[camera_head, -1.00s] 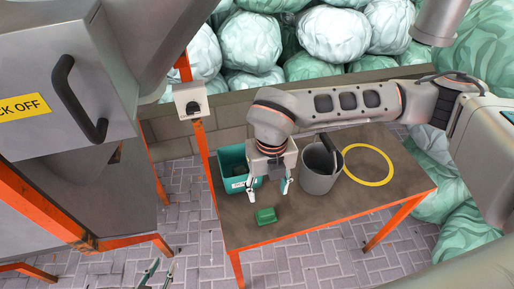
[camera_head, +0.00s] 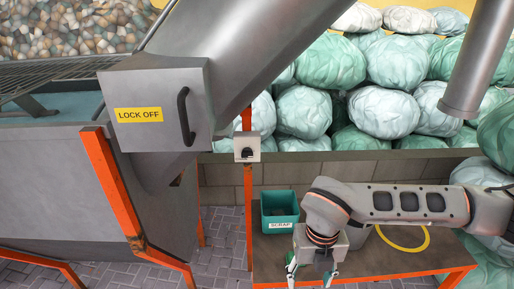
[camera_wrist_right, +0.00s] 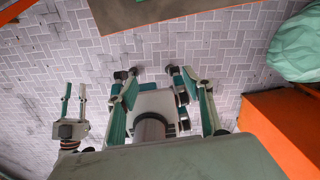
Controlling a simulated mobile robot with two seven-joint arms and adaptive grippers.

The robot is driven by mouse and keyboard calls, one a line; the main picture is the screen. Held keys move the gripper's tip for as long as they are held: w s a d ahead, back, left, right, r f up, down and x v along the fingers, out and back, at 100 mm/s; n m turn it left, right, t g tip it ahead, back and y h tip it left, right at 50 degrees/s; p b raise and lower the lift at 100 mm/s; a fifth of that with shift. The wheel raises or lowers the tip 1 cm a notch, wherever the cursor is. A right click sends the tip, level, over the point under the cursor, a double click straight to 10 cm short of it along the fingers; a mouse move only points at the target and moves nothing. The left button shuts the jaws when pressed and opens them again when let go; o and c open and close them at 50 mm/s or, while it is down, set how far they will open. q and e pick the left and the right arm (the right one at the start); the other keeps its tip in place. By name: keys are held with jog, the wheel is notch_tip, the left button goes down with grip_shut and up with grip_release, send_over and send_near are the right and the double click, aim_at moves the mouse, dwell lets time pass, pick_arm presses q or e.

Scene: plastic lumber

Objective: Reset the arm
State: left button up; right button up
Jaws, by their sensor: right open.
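My right arm (camera_head: 400,203) comes in from the right in the head view. Its gripper (camera_head: 312,279) hangs pointing down at the front edge of the table, in front of the teal scrap bin and the grey bucket. In the right wrist view this gripper (camera_wrist_right: 152,75) is open and empty, with brick floor beyond its fingers. My left gripper (camera_wrist_right: 74,101) shows smaller at the left of that view, its two fingers apart with nothing between them. The left arm is out of the head view.
The dark table (camera_head: 445,260) has orange legs and edging. It holds the scrap bin (camera_head: 280,208), the partly hidden bucket (camera_head: 358,236) and a yellow ring (camera_head: 424,240). A grey machine (camera_head: 60,185) with a "LOCK OFF" box (camera_head: 150,90) stands left. Brick floor (camera_wrist_right: 55,45) is clear.

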jog(key=s+a+r+n+g+y, duration=0.1)
jog(key=s+a+r+g+y, duration=0.2)
jog(key=s+a, duration=0.5)
jog(key=s+a+r+n+g+y, duration=0.1)
jog(key=s+a+g+y, duration=0.2)
jog(key=s+a+y, duration=0.55)
jog(key=w+a+r+m+t+y, duration=0.1)
jog(key=w+a+r+m+y, duration=0.3)
jog(key=a+r+y, duration=0.7)
jog(key=w+d+m+t+h, duration=0.4)
jog(key=w+d+m+t, duration=0.7)
jog(key=w+m+t, duration=0.45)
jog(key=w+d+f+m+t+h, duration=0.2)
jog(key=d+f+m+t+h, duration=0.45)
jog(key=f, duration=0.25)
jog(key=s+d+f+m+g+h, duration=0.2)
jog(key=s+d+f+h, duration=0.1)
jog(key=d+f, duration=0.3)
jog(key=s+d+f+m+g+h, duration=0.2)
jog(key=s+d+f, duration=0.3)
jog(key=f, duration=0.6)
jog(key=s+d+f+m+g+h, duration=0.2)
jog(key=s+d+f+m+h, duration=0.2)
jog(key=f, duration=0.5)
jog(key=d, duration=0.2)
jog(key=shift+d, duration=0.35)
jog(key=shift+s+f, duration=0.1)
